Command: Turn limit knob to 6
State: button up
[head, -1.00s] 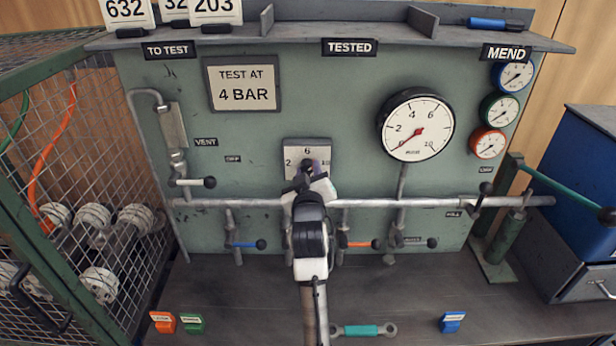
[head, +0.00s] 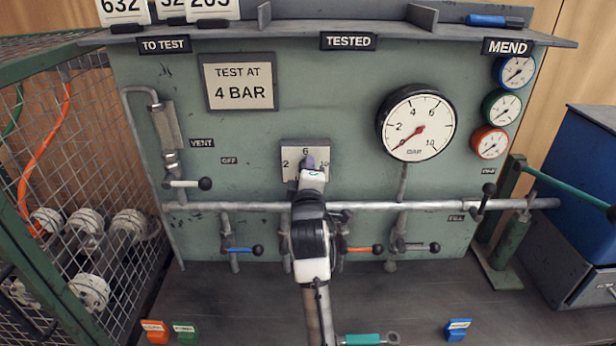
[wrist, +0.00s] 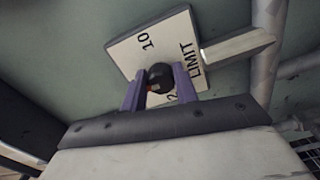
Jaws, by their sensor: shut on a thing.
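The limit knob's plate (head: 317,149) is white, with 2 at left, 6 at top and 10 at right, low on the green panel in the head view. In the wrist view the plate (wrist: 137,46) appears rotated, with 10 and LIMIT readable. The dark round limit knob (wrist: 160,76) sits between my purple fingers, with a small reddish mark on its lower left edge. My gripper (head: 308,163) is shut on the knob and hides it in the head view; the number it points to cannot be told.
A horizontal pipe (head: 370,207) with several valve levers runs just below the plate. The large pressure gauge (head: 417,123) is to the right, its needle at the low end. A sign (head: 240,82) reads TEST AT 4 BAR. A wire cage (head: 80,200) stands at left.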

jog(key=shift+n, duration=0.9)
jog(key=shift+b, duration=0.3)
jog(key=o, duration=1)
jog(key=shift+c, duration=0.2)
jog(key=shift+s, duration=0.1)
jog(key=s+p, duration=0.2)
jog(key=s, duration=0.9)
jog(key=shift+r+n+p, duration=0.3)
jog(key=shift+r+p, duration=0.05)
jog(key=p, duration=0.3)
jog(key=shift+s+p, duration=0.3)
jog(key=shift+s, duration=0.05)
